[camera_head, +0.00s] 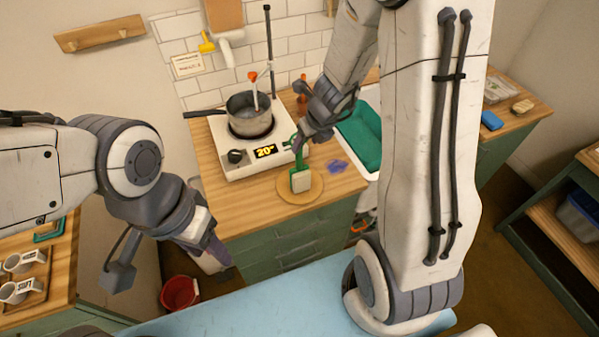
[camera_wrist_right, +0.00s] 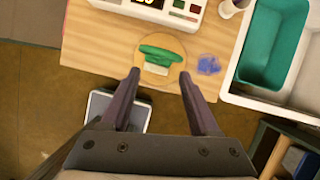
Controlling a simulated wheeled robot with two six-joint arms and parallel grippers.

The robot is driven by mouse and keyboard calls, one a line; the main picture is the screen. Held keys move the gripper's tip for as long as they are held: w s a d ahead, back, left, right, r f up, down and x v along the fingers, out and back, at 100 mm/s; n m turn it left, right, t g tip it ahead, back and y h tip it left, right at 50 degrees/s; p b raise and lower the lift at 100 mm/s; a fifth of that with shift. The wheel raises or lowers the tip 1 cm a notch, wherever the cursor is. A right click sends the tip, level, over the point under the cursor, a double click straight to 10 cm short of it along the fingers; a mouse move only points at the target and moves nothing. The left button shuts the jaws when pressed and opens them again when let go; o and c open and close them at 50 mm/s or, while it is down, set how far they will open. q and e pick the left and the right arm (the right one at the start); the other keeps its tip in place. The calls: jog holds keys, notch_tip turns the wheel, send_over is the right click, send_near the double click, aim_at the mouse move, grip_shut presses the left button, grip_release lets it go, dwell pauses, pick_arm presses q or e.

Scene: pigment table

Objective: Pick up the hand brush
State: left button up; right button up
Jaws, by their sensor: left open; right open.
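The hand brush (camera_head: 301,180) is green with a pale bristle block. It is at a round wooden board (camera_head: 284,192) near the front of the counter. In the right wrist view the brush (camera_wrist_right: 161,52) lies across the board (camera_wrist_right: 152,80), ahead of and between my fingertips. My right gripper (camera_wrist_right: 159,75) is open and empty. In the head view the right gripper (camera_head: 300,142) is just behind and above the brush, partly overlapping its green handle. My left gripper (camera_head: 218,252) hangs away from the counter, at its front left, holding nothing visible.
A hotplate (camera_head: 238,166) with a pot (camera_head: 249,118) stands just left of the brush. A purple smear (camera_head: 337,165) marks the counter at right, beside a white sink with a green basin (camera_head: 360,135). A red bucket (camera_head: 180,293) is on the floor.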

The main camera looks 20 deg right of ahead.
aim_at(301, 151)
jog(key=b+x, duration=0.4)
jog(key=x, duration=0.5)
jog(key=shift+b, duration=0.4)
jog(key=shift+r, duration=0.15)
grip_shut()
dwell(0.6)
